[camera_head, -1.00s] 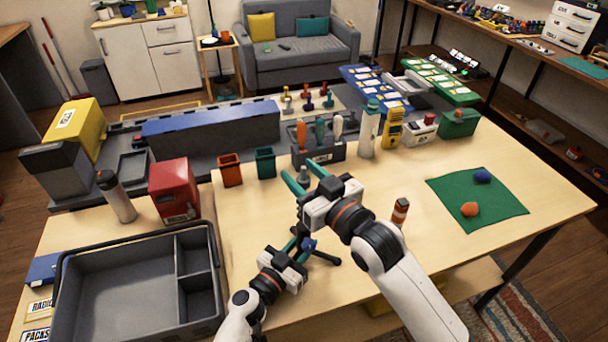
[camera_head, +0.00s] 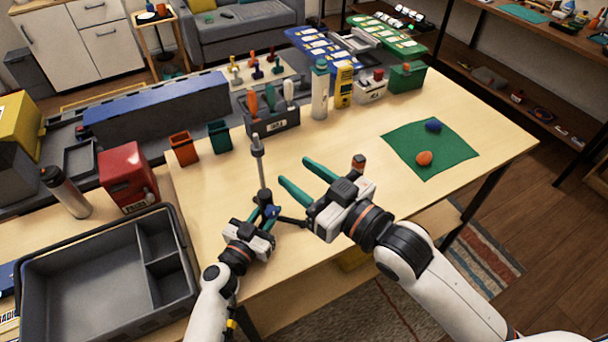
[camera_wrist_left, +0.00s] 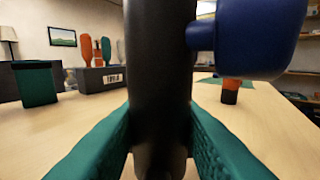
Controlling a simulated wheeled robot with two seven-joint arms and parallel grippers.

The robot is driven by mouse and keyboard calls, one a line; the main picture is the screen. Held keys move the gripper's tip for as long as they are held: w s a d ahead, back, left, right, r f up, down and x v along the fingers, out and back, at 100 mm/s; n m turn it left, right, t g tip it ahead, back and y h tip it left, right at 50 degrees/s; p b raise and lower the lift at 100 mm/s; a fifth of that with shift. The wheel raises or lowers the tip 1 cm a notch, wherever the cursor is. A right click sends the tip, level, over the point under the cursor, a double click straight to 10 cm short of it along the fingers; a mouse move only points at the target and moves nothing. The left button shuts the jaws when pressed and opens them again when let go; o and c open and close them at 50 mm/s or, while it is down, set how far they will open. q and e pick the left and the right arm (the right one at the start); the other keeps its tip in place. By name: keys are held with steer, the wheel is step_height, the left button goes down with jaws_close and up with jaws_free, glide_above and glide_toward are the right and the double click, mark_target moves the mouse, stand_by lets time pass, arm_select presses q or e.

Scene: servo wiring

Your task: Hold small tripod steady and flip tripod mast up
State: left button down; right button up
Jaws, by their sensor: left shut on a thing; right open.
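My left gripper (camera_wrist_left: 160,140) is shut on the tripod's dark post, with a green finger on each side; the blue knob (camera_wrist_left: 262,38) is large at upper right there. My right gripper (camera_head: 298,178) is open and empty, to the right of the mast and apart from it. Part of the tripod's base is hidden by my left gripper.
A grey divided tray (camera_head: 95,262) is at the left front. An orange bin (camera_head: 183,149), a green bin (camera_head: 219,136) and a tool holder (camera_head: 272,122) stand behind the tripod. An orange-and-black object (camera_head: 358,163) is just beyond my right gripper. The table right of it is mostly clear.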

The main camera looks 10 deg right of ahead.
arm_select(q)
steer(key=c, duration=1)
jaws_free()
